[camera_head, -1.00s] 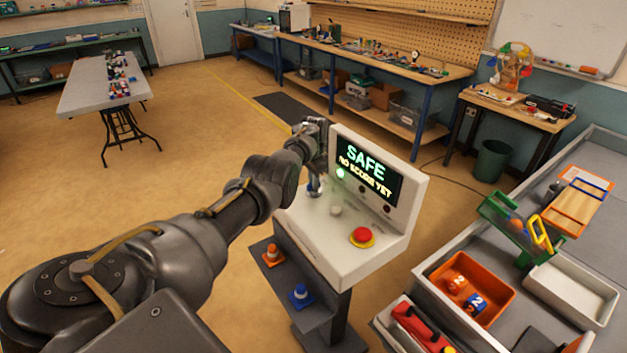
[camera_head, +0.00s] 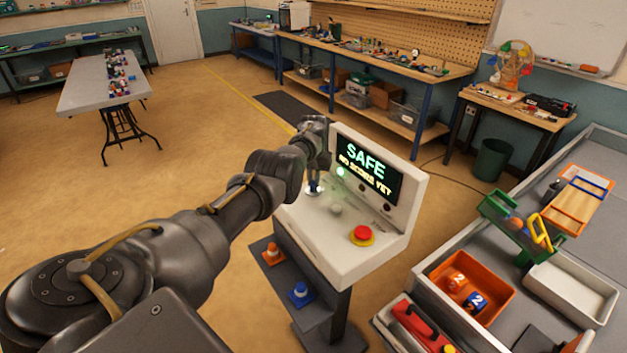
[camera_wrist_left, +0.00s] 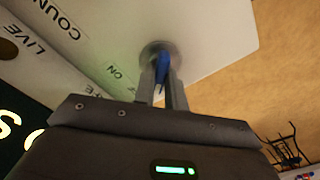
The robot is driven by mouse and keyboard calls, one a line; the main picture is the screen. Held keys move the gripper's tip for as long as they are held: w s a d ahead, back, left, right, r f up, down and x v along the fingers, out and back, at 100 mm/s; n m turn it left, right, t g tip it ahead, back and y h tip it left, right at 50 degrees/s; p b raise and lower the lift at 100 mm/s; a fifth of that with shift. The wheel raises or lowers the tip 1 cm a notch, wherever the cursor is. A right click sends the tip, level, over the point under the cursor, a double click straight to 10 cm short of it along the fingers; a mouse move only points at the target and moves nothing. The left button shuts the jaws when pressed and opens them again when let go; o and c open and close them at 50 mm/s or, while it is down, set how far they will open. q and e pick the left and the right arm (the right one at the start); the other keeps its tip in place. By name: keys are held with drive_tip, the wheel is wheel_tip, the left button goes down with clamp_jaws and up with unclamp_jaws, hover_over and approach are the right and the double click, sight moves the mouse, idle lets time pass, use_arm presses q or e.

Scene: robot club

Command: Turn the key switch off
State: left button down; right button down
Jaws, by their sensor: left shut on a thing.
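The white console (camera_head: 345,245) stands on a dark stand, its screen (camera_head: 368,168) reading "SAFE" and "NO SCORE YET". My left gripper (camera_head: 314,186) is at the console's far left corner and hides most of the key switch there. In the left wrist view, my left gripper (camera_wrist_left: 163,90) is shut on the blue key (camera_wrist_left: 164,66), which stands in a round metal collar (camera_wrist_left: 156,50) on the white panel. An "ON" label (camera_wrist_left: 115,72) is printed beside the collar. A second label is partly hidden by the gripper. My right gripper is not in view.
A red button on a yellow base (camera_head: 362,235) and a pale knob (camera_head: 336,209) are on the console's top. A green lamp (camera_head: 340,172) glows by the screen. Cones stand on the shelf below. A grey bench (camera_head: 607,170) with trays is at the right.

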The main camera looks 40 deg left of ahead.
use_arm(q)
drive_tip(key=shift+n, duration=0.4)
drive_tip(key=c, duration=1.4)
unclamp_jaws()
drive_tip(key=shift+c, duration=0.2)
wheel_tip(320, 180, up, 8)
drive_tip(key=p, duration=0.8)
drive_tip(key=shift+r, duration=0.25)
wheel_tip(320, 180, up, 2)
drive_tip(key=shift+r, duration=0.15)
